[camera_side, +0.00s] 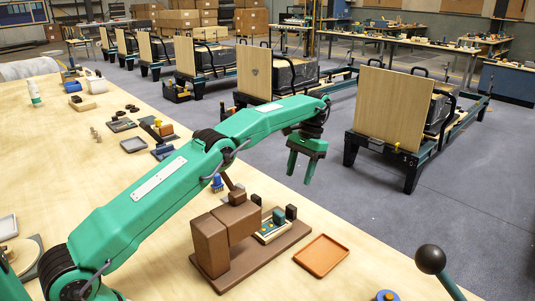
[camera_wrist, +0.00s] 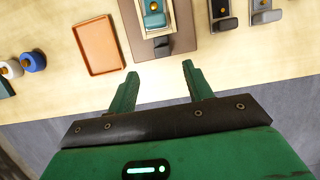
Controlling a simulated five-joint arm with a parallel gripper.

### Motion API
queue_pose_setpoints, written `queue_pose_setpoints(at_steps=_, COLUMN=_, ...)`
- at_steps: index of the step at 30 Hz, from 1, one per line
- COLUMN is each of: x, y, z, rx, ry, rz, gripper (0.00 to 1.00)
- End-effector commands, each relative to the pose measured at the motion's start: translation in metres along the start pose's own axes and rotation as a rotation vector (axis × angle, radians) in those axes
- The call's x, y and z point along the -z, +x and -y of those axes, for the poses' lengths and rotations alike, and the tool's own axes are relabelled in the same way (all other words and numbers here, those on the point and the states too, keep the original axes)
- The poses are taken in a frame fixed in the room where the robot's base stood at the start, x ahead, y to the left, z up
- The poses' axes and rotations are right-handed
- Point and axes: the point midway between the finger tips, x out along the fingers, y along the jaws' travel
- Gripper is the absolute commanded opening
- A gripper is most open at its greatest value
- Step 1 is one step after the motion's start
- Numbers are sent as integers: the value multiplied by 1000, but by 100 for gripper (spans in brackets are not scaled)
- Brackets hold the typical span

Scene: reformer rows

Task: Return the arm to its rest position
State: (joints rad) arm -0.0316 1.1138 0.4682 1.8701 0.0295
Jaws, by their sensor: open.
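My green arm stretches from the lower left in the side view, and my gripper (camera_side: 300,168) hangs at its end. Its jaws are apart and empty, held in the air past the far edge of the wooden bench (camera_side: 150,255). In the wrist view my gripper (camera_wrist: 157,80) shows two separate green fingers with nothing between them. Beyond the fingertips lies a brown base board (camera_wrist: 185,42) carrying a small framed piece with a teal block (camera_wrist: 154,20). In the side view the same brown fixture (camera_side: 228,235) stands on the bench below my arm.
An empty orange tray (camera_side: 321,255) lies beside the fixture; it also shows in the wrist view (camera_wrist: 98,45). A dark ball-topped lever (camera_side: 431,260) stands at lower right. Several small parts and trays (camera_side: 133,144) lie along the bench. Reformers with wooden panels (camera_side: 385,108) stand on the floor beyond.

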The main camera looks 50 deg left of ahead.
Motion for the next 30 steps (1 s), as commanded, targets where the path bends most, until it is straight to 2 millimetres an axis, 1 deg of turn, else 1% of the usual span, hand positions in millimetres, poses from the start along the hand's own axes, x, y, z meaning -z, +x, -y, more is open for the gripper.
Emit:
queue_pose_setpoints(at_steps=1, x=-6, y=-12, z=-1, rx=1, ry=0, rz=-18, gripper=51)
queue_pose_setpoints(at_steps=6, x=-25, y=-40, z=-3, rx=3, ry=0, rz=-75, gripper=51)
queue_pose_setpoints(at_steps=11, x=-46, y=-62, z=-4, rx=5, ry=0, rz=-127, gripper=51)
queue_pose_setpoints(at_steps=15, x=-68, y=-80, z=-6, rx=6, ry=0, rz=-173, gripper=51)
queue_pose_setpoints(at_steps=22, x=-106, y=-101, z=-8, rx=8, ry=1, rz=-248, gripper=51)
queue_pose_setpoints(at_steps=30, x=-155, y=-114, z=-11, rx=10, ry=1, rz=-337, gripper=51)
